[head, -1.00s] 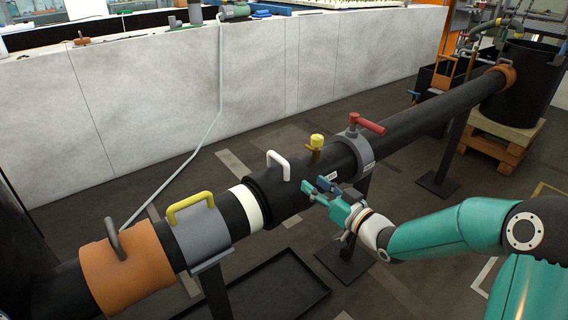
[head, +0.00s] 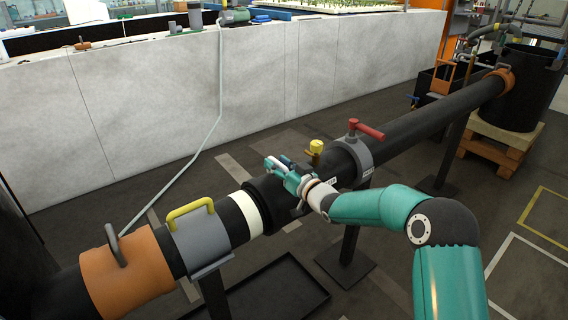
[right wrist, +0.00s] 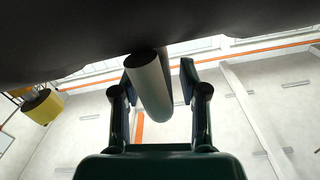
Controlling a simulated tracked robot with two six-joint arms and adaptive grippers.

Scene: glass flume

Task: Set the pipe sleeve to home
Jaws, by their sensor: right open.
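The pipe sleeve (head: 266,192) is the wider black section on the long dark pipe, right of a white band (head: 245,208). Its white handle (right wrist: 148,88) shows in the right wrist view as a pale bar between the two fingers, with the dark sleeve (right wrist: 150,28) above. My right gripper (head: 275,166) is at the handle in the head view, and it also shows in the right wrist view (right wrist: 160,78). It is open around the bar, with a gap on the right side. The gripper hides the handle in the head view. My left gripper is out of view.
A yellow-knobbed pin (head: 316,148) stands just right of the gripper. Beyond it is a grey collar (head: 357,155) with a red handle (head: 366,130). To the left are a grey clamp (head: 201,240) with a yellow handle and an orange sleeve (head: 130,275). A white wall (head: 150,120) runs behind.

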